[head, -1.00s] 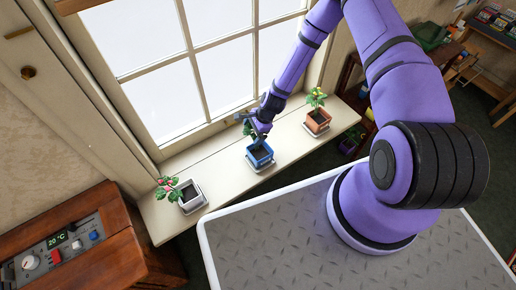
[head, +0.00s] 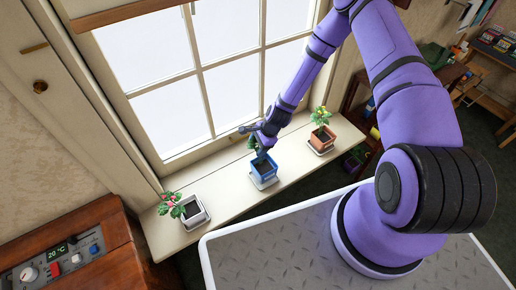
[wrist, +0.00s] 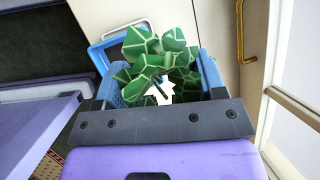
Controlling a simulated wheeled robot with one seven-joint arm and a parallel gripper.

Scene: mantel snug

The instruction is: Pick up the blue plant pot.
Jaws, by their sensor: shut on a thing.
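The blue plant pot (head: 263,168) holds a leafy green plant and is upright over its saucer (head: 266,183), in the middle of the window sill. The saucer (wrist: 98,52) shows past the pot. I cannot tell for sure whether the pot is clear of the saucer.
A white pot (head: 194,213) stands to the left on the sill (head: 232,194), a terracotta pot (head: 321,138) to the right. The window (head: 200,80) is close behind. A wooden cabinet with dials (head: 85,235) is at lower left.

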